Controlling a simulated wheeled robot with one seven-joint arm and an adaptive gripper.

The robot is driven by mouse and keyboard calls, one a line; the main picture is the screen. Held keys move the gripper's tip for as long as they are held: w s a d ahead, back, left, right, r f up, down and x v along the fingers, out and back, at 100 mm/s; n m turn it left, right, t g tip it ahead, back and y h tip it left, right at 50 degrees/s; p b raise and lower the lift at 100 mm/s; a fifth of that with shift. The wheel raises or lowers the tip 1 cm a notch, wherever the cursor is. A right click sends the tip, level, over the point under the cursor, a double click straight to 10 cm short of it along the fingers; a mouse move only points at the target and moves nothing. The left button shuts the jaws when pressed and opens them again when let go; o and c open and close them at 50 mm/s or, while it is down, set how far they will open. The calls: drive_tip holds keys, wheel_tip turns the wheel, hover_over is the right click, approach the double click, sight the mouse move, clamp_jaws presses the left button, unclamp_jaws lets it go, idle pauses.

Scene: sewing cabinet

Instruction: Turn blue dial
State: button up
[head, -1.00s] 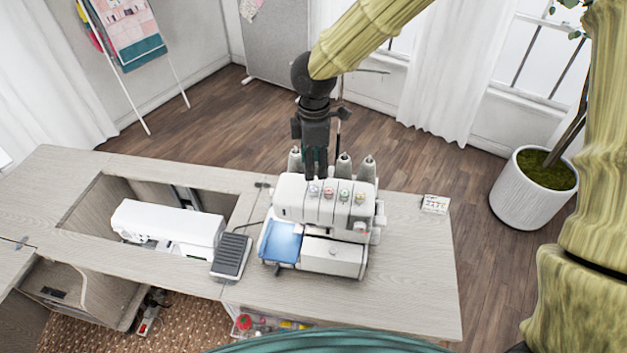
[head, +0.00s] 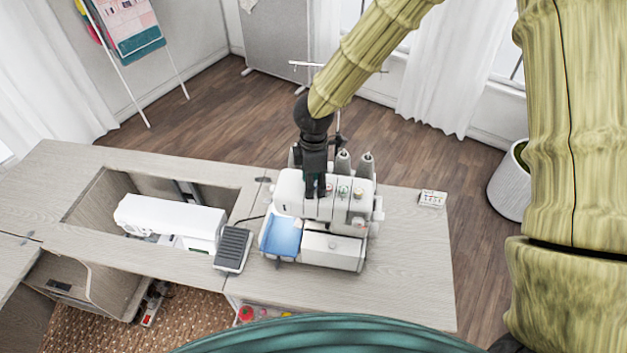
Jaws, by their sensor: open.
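A white serger (head: 352,212) with a row of small coloured dials on its upper front stands on the cabinet top. Further right in the row, a reddish dial (head: 329,190), a green dial (head: 343,190) and another reddish dial (head: 358,192) show. The blue dial at the row's left end is hidden behind my gripper. My gripper (head: 315,192) points down at that end of the row, with its fingers open. The fingertips are at the dial's place in the picture. I cannot tell whether they touch the dial or go around it.
A blue tray (head: 281,236) is at the serger's front left. A black foot pedal (head: 233,249) and a white sewing machine (head: 168,221) in the cabinet opening lie left. Thread cones (head: 343,161) stand behind the dials.

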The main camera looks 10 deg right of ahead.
clamp_jaws()
drive_tip(key=shift+f+m+b, duration=0.15)
drive_tip(key=shift+m+b, duration=0.45)
drive_tip(key=shift+m, duration=0.1)
drive_tip(key=shift+m+b, duration=0.5)
drive_tip(key=shift+m, duration=1.1)
unclamp_jaws()
wheel_tip(320, 180, up, 12)
